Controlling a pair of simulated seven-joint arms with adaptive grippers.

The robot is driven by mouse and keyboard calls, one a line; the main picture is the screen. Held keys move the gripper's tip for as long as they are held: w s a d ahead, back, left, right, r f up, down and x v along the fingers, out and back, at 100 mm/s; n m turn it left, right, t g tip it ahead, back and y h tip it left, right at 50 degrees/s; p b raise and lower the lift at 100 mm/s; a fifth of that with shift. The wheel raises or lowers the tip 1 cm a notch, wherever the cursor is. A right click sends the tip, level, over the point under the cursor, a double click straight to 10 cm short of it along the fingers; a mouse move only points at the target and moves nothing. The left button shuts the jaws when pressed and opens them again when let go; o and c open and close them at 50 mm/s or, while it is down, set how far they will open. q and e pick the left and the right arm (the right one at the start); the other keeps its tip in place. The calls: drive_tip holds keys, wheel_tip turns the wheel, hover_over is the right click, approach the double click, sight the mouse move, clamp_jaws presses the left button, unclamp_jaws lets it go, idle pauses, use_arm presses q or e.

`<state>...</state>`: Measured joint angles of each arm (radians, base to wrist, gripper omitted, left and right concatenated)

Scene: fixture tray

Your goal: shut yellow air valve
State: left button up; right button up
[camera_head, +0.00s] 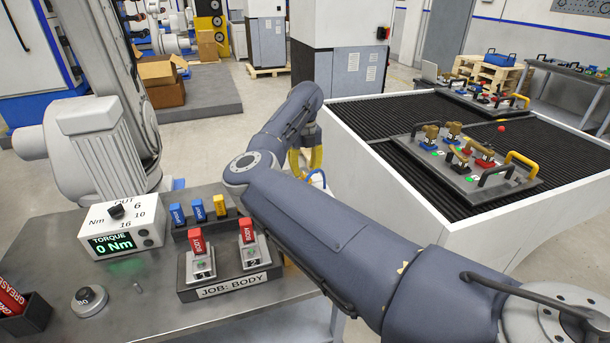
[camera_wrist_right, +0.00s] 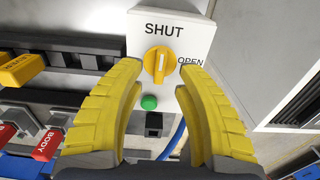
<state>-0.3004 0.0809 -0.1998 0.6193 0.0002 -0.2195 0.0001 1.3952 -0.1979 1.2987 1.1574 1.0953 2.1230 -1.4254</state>
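The yellow air valve knob (camera_wrist_right: 158,65) sits on a white box face (camera_wrist_right: 143,22) marked SHUT above and OPEN to the right. Its pale pointer line stands about upright, toward SHUT. My right gripper (camera_wrist_right: 163,72) is open, its yellow fingers on either side of the knob in the picture; I cannot tell whether they touch it. In the head view, my right gripper (camera_head: 307,160) shows partly past my forearm, which hides the valve. My left gripper is in neither view.
A green button (camera_wrist_right: 149,102) and blue hose (camera_wrist_right: 173,138) lie below the knob. In the head view, a torque box (camera_head: 122,226) and JOB: BODY tray (camera_head: 230,288) stand on the grey bench. A fixture plate (camera_head: 477,178) lies on the ribbed table at right.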

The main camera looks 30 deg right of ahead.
sight(305, 175)
wheel_tip(305, 175, up, 9)
idle(0.4)
idle(0.4)
